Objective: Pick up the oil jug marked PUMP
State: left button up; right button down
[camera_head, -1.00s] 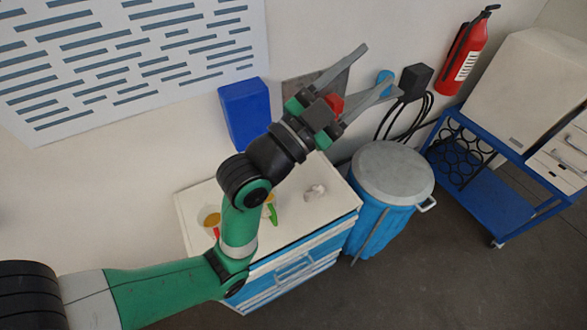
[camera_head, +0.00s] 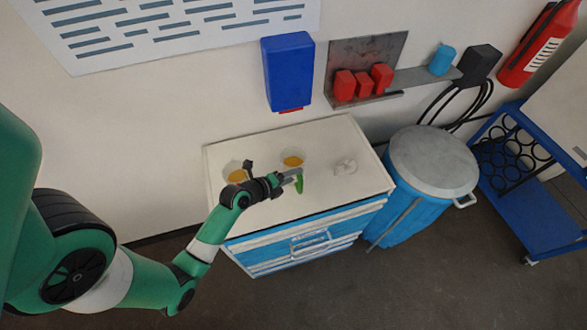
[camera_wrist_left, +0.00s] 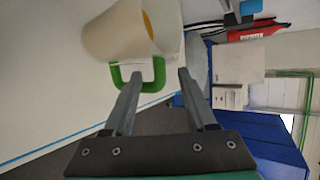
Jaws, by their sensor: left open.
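Two pale jugs with amber contents stand on the white cabinet top in the head view. The right jug (camera_head: 292,159) has a green handle (camera_head: 299,185); the left jug (camera_head: 236,172) is partly covered by my arm. No PUMP marking is legible on either. My left gripper (camera_head: 287,179) is at the green handle. In the left wrist view, the green-handled jug (camera_wrist_left: 118,30) is just ahead, and the left gripper (camera_wrist_left: 160,73) is open with its fingertips close to the handle (camera_wrist_left: 150,85). I cannot tell whether they touch it. My right gripper is not in view.
The white-topped cabinet (camera_head: 228,147) has blue drawers. A small pale object (camera_head: 345,167) lies right of the jugs. A blue bin with a grey lid (camera_head: 432,160) stands to the right. Red containers (camera_head: 362,84) and a blue box (camera_head: 288,72) are on the wall behind.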

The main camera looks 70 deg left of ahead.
pick_arm(q)
jog(key=x, duration=0.6)
jog(key=shift+w+f, duration=0.25)
jog(key=shift+w, duration=0.1)
jog(key=shift+d, duration=0.1)
grip_shut()
jog(key=shift+r, duration=0.1)
